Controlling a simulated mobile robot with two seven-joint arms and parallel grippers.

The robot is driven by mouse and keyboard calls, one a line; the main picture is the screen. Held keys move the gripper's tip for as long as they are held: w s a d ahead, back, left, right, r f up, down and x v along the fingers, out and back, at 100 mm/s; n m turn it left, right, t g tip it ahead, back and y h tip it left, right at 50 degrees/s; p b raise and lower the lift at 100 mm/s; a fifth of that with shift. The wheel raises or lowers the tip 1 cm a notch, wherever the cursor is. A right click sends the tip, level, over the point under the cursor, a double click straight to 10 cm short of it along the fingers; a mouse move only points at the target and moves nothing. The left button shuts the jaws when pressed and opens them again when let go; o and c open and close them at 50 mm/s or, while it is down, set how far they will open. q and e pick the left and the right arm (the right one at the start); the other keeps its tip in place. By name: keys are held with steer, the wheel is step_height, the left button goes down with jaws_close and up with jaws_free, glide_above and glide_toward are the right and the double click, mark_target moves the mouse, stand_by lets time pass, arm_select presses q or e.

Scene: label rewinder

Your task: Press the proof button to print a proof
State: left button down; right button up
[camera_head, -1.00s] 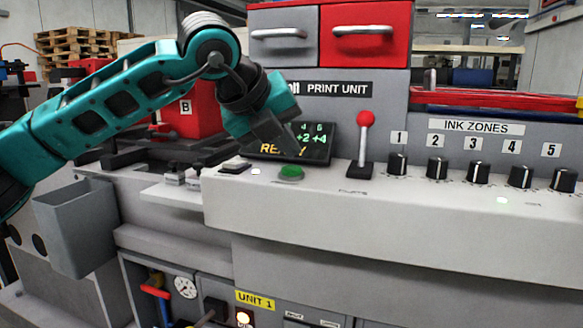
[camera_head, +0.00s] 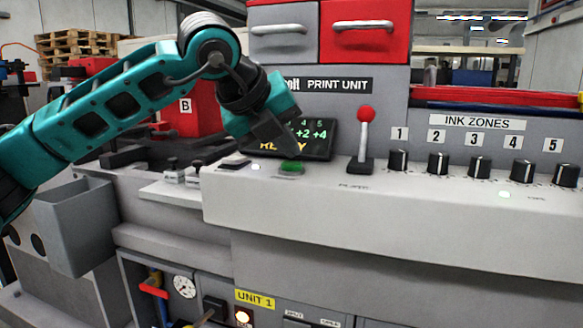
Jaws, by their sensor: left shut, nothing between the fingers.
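A green button (camera_head: 292,167) sits on the light grey console ledge (camera_head: 400,210), below a dark display (camera_head: 318,140). The display shows green figures and yellow letters, partly hidden by my gripper. I see no label that names the button. My left gripper (camera_head: 296,149) comes in from the upper left, pointing down. It is shut and empty, with its tip just above or at the green button; I cannot tell whether they touch. My right gripper is not in view.
A red-knobbed lever (camera_head: 366,138) stands right of the button. Several black ink zone knobs (camera_head: 437,163) line the ledge further right. A dark switch (camera_head: 234,163) lies left of the button. A grey bin (camera_head: 75,230) hangs at the left.

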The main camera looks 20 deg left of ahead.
mark_target(286, 164)
arm_select(q)
steer(key=shift+f+b, duration=0.5)
steer(key=shift+b, duration=0.1)
stand_by(0.7)
stand_by(0.4)
steer(key=shift+r+p, duration=0.55)
steer(key=shift+r, duration=0.4)
steer(key=shift+r+p, duration=1.65)
steer(key=shift+r, duration=0.95)
steer(key=shift+f, duration=0.15)
